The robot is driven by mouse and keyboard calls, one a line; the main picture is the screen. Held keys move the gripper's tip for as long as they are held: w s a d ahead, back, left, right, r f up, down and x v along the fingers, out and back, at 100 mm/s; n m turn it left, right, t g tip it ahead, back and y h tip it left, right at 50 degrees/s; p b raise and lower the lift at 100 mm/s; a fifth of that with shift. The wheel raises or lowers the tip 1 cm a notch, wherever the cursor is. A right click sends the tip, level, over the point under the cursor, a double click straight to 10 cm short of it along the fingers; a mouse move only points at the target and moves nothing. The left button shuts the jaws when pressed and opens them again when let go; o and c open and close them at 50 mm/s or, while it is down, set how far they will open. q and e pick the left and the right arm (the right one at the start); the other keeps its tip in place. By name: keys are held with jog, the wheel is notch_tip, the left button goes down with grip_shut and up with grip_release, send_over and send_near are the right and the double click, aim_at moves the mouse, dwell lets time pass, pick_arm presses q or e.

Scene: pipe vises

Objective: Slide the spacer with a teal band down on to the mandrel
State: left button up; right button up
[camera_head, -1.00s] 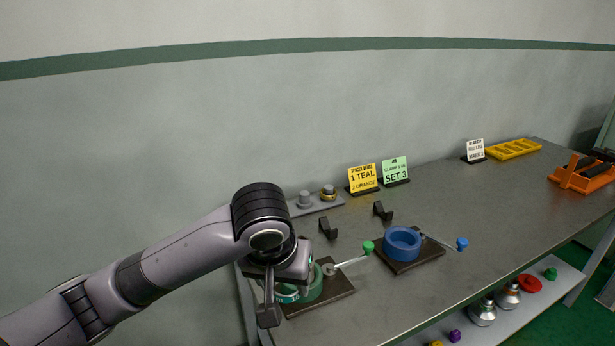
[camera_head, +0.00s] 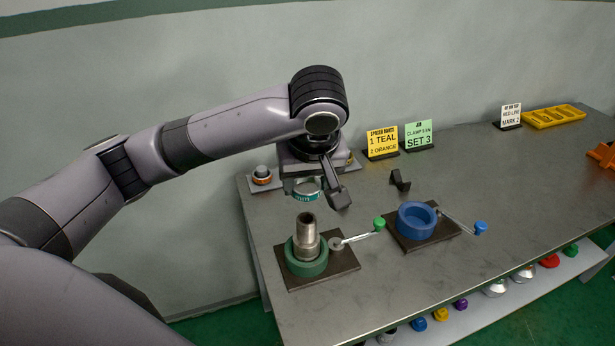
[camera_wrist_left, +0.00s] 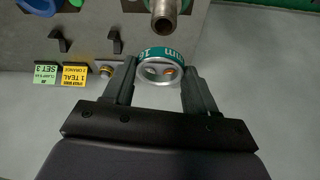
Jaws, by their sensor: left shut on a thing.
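The spacer with a teal band (camera_head: 306,191) is a short metal ring, held in my left gripper (camera_head: 314,188). In the left wrist view the spacer (camera_wrist_left: 160,70) sits between the two fingers, its opening partly facing the camera. The mandrel (camera_head: 307,230) is an upright grey metal post with a hollow top, standing in the green ring-shaped vise (camera_head: 306,262). The mandrel's end (camera_wrist_left: 163,20) also shows beyond the spacer in the left wrist view. The spacer is off the mandrel, apart from it and behind its top in the head view. My right gripper is not in view.
A blue vise (camera_head: 417,217) stands right of the green one. The green-knobbed handle (camera_head: 379,224) and blue-knobbed handle (camera_head: 480,228) stick out nearby. An orange-banded spacer (camera_head: 262,177) sits behind left. Signs (camera_head: 382,141) and a black rest (camera_head: 400,181) stand behind. The right front tabletop is clear.

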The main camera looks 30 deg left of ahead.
aim_at(308, 226)
pick_arm(q)
jog(key=shift+f+b, duration=0.85)
jog(key=shift+f, duration=2.05)
jog(key=shift+p, duration=0.65)
jog(key=shift+f+b, duration=0.4)
jog(key=shift+f, duration=3)
jog(key=o, duration=1.1)
